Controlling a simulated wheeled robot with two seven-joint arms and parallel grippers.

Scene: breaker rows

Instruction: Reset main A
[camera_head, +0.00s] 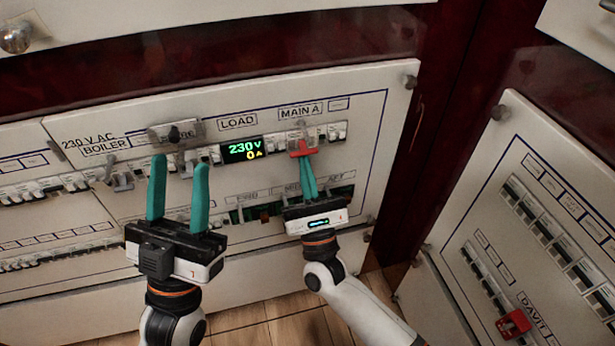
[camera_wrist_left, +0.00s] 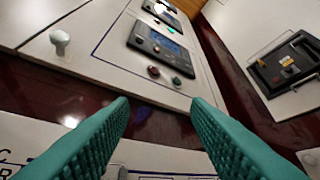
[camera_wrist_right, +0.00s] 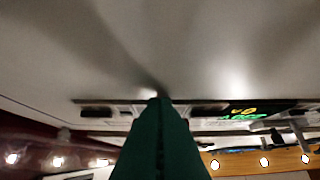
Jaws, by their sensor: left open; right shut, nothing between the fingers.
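The MAIN A label (camera_head: 300,110) is on the upper right of the white breaker panel. Below it is a red breaker handle (camera_head: 302,148) in the breaker row. My right gripper (camera_head: 304,160) is shut with nothing between its fingers, its tips at or just under the red handle; contact cannot be told. In the right wrist view its closed fingers (camera_wrist_right: 160,125) hide what lies straight ahead. My left gripper (camera_head: 180,165) is open and empty in front of the panel, left of the display. Its spread fingers show in the left wrist view (camera_wrist_left: 160,120).
A lit display (camera_head: 242,150) reads 230V and 0A, left of the red handle. The wooden floor (camera_head: 290,328) is below.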

